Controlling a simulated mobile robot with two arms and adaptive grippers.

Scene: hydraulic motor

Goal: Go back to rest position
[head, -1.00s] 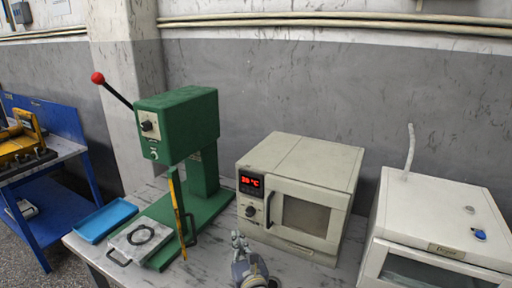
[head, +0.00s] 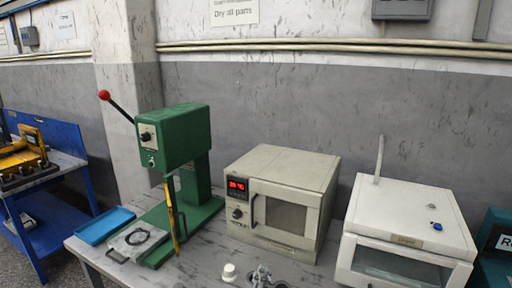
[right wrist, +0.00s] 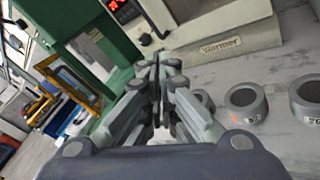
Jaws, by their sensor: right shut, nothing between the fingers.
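My right gripper (head: 262,274) shows at the bottom edge of the head view, in front of the cream warmer. In the right wrist view its fingers (right wrist: 158,72) are together with nothing between them, pointing toward the green press and the warmer. Only its tip end shows in the head view. My left gripper is not in view.
A green press (head: 172,135) with a red-knobbed lever, a warmer (head: 290,165) and a white dryer (head: 415,215) stand on the table. A blue tray (head: 104,225) lies at left. A small white part (head: 229,272) and grey rings (right wrist: 246,103) lie near my right gripper.

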